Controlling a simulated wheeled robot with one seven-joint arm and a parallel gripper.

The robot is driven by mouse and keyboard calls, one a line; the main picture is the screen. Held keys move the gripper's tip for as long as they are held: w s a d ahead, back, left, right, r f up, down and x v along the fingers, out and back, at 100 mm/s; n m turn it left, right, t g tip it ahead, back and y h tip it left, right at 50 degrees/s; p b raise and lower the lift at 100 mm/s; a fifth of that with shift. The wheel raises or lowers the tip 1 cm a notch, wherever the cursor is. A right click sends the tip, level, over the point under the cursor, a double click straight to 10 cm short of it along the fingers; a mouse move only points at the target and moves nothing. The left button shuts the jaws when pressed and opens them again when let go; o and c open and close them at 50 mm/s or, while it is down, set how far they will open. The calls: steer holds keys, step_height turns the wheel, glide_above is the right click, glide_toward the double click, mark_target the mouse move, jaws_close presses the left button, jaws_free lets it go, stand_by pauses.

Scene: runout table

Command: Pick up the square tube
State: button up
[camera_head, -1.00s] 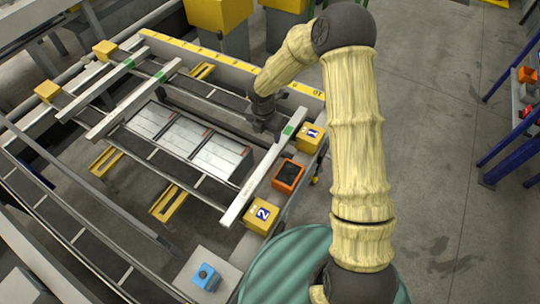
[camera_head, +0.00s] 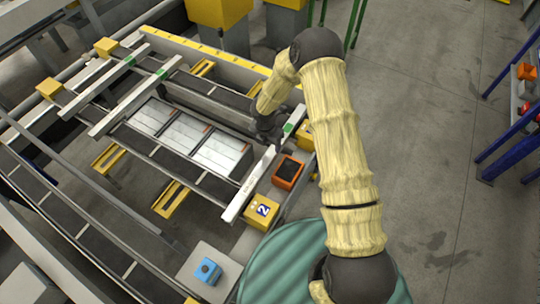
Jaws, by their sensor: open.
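Three long pale metal bars with green marks lie across the runout table. The nearest bar (camera_head: 248,185), which looks like the square tube, slants from beside the yellow block 2 up to its green mark near my arm. Two similar bars (camera_head: 120,118) (camera_head: 100,80) lie parallel at the left. My gripper (camera_head: 272,142) is open, pointing down at the upper part of the nearest bar, close to its green mark. The dark fingers are small here; I cannot tell whether they touch or straddle the bar.
Yellow block 2 (camera_head: 262,211) and an orange box (camera_head: 288,172) sit right of the nearest bar. Yellow block 1 (camera_head: 305,134) is partly hidden by my arm. Silver blocks (camera_head: 222,150) lie left of the bar. A blue box (camera_head: 208,270) stands at the front. Grey floor is clear at right.

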mark_target(270, 154)
step_height(270, 154, down, 3)
steer(key=shift+w+d+f+p, duration=0.1)
steer(key=shift+w+f+p, duration=0.1)
steer(key=shift+p, duration=0.2)
steer(key=shift+f, duration=0.1)
steer(key=shift+s+f+p, duration=0.2)
steer(key=shift+f+p, duration=0.35)
steer(key=shift+p, duration=0.05)
steer(key=shift+w+d+f+p, duration=0.1)
steer(key=shift+f+p, duration=0.3)
steer(key=shift+f, duration=0.6)
steer(key=shift+w+d+f+p, duration=0.1)
steer(key=shift+f+p, duration=0.3)
steer(key=shift+f, duration=0.6)
steer(key=shift+s, duration=0.1)
steer(key=shift+r, duration=0.1)
jaws_close()
